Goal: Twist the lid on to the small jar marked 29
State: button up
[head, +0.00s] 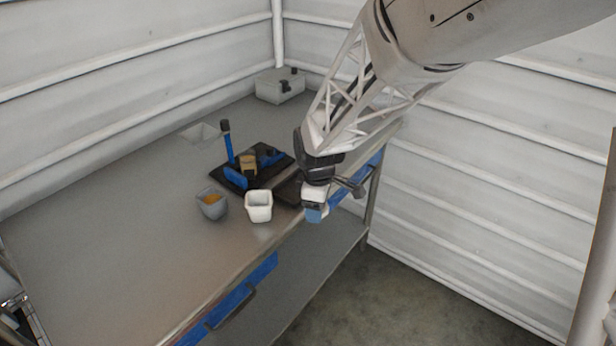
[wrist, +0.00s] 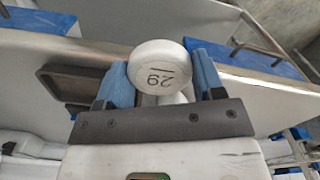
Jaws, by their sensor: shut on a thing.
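My gripper (wrist: 157,84) is shut on a round white piece (wrist: 158,68) marked 29, held between its two blue fingers in the wrist view. The marked face is smooth and turned toward the wrist camera. I cannot tell whether this piece is the jar or its lid. A second white part shows just below it, partly hidden by the gripper. In the head view my gripper (head: 315,212) hangs by the bench's front edge, near its right end, and the held piece is not clear there. No separate lid or jar can be made out.
On the bench (head: 150,215) a grey cup with orange contents (head: 212,206) and a white cup (head: 258,208) stand left of my gripper. Behind them is a black base (head: 272,174) with a blue post (head: 228,147). A grey case (head: 279,88) sits at the back. The bench's left is clear.

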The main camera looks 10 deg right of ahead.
jog(key=w+a+r, duration=0.5)
jog(key=w+a, duration=0.4)
jog(key=w, duration=0.2)
jog(key=w+a+r, duration=0.6)
jog(key=w+a, duration=0.2)
jog(key=w, duration=0.4)
jog(key=shift+a, duration=0.4)
jog(key=shift+w+f, duration=0.1)
jog(key=shift+f, duration=0.05)
notch_tip(320, 180, down, 6)
jog(key=shift+f, duration=0.15)
jog(key=shift+f, duration=0.65)
dwell(1.6)
jog(key=o, duration=1)
jog(key=shift+c, duration=0.2)
